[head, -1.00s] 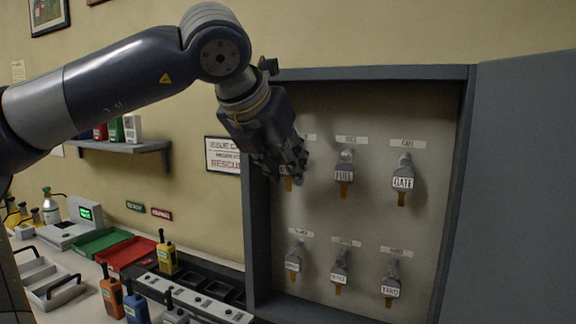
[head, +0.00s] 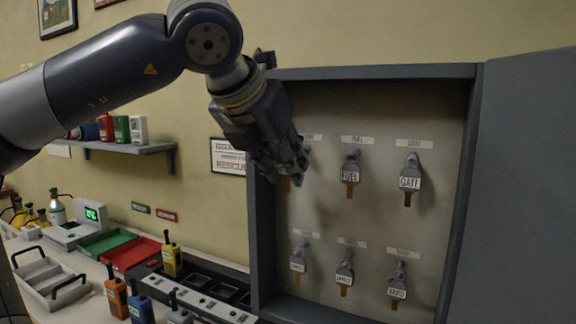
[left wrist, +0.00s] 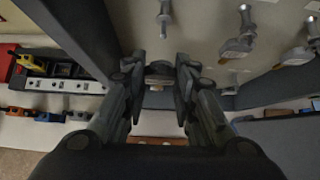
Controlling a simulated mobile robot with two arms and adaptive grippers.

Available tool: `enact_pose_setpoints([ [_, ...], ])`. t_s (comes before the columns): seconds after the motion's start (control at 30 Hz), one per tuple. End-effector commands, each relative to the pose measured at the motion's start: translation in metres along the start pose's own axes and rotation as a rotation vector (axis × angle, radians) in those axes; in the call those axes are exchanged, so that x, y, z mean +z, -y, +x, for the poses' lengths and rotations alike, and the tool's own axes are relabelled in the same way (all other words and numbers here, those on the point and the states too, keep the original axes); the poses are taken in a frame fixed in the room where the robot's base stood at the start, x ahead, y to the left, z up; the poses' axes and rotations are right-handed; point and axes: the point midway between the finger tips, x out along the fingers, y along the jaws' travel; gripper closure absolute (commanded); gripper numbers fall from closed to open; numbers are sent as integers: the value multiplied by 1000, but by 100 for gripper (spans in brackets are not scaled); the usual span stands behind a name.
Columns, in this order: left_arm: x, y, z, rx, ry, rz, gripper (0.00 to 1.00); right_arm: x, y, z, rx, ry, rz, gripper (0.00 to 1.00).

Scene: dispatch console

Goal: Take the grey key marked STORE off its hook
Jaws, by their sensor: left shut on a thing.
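An open key cabinet (head: 262,240) has two rows of grey keys with white tags and brown tips. My left gripper (head: 292,168) is at the upper-left place, shut on a grey key; only its brown tip (head: 287,185) shows below the fingers. In the left wrist view the held key (left wrist: 159,69) is between the fingertips, with a hook (left wrist: 165,18) beyond. I cannot tell whether they touch. The held key's tag is hidden. The FUEL key (head: 350,175) and GATE key (head: 410,182) hang to the right. My right gripper is not in view.
Below hang the YARD key (head: 397,288) and two keys with hard-to-read tags. The cabinet's open door (head: 525,200) stands on the right. Radios, such as a yellow one (head: 172,260), and red and green trays are on the desk at left. A wall shelf (head: 125,148) is behind my arm.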

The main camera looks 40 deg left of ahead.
Motion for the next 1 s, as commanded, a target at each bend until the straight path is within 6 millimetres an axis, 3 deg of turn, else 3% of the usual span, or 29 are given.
enact_pose_setpoints([
  [0.5, -14, 0, -35, 0, 1, 0, 93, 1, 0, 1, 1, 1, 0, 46],
  [1.0, -15, 0, -36, 0, 0, 0, 93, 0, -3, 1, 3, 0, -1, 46],
])
